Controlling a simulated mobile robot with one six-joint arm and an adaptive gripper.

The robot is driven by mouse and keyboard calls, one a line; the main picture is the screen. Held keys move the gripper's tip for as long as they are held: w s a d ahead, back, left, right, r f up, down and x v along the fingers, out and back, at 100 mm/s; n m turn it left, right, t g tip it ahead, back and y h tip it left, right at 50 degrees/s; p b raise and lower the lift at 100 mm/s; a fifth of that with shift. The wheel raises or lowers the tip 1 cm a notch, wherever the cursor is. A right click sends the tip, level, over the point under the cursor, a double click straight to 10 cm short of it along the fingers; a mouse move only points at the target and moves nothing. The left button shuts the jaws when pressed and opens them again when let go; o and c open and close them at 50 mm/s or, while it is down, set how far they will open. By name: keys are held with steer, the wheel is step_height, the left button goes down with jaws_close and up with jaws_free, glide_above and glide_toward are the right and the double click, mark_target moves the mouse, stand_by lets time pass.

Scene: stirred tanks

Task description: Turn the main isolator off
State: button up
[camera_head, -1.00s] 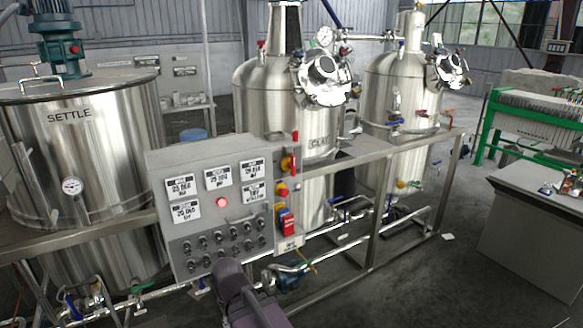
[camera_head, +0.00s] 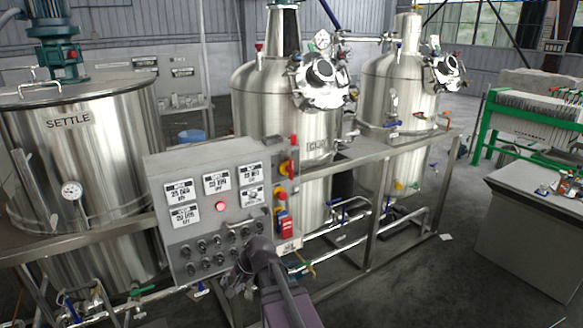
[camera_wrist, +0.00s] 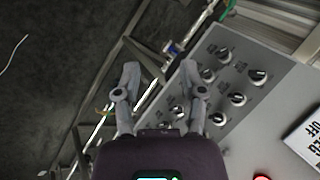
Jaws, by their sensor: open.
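A grey control panel (camera_head: 165,200) stands at the left centre of the head view. I cannot read which one is marked as the main isolator. My gripper (camera_head: 238,283) is in front of the panel's lower right. In the wrist view my gripper (camera_wrist: 160,75) is open and empty, with black knobs (camera_wrist: 237,99) to its right. The strip's switches are not clearly visible there.
A red lamp (camera_head: 220,206) glows on the panel among white displays. A metal frame rail (camera_head: 350,160) runs behind the panel, beside steel tanks (camera_head: 100,150). Pipes with valves lie below. Open floor (camera_head: 440,270) is at the right.

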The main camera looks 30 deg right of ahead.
steer(key=w+d+r+m+t+y+p, duration=0.1)
steer(key=w+d+r+m+t, duration=0.3)
steer(key=w+d+r+m, duration=0.25)
steer(key=m+t+h+p, duration=0.3)
steer(key=m+t+h, duration=0.5)
steer(key=m, duration=1.3)
glide_toward(293, 169)
steer(key=s+y, duration=0.1)
steer(key=s+d+f+t+y, duration=0.1)
steer(key=s, duration=0.1)
steer(key=shift+s+d+f+t, duration=0.1)
steer(key=shift+d+t, duration=0.05)
steer(key=shift+t, duration=0.15)
steer(key=w, duration=1.3)
steer(key=shift+w, duration=0.4)
steer(key=shift+c, duration=0.2)
jaws_close()
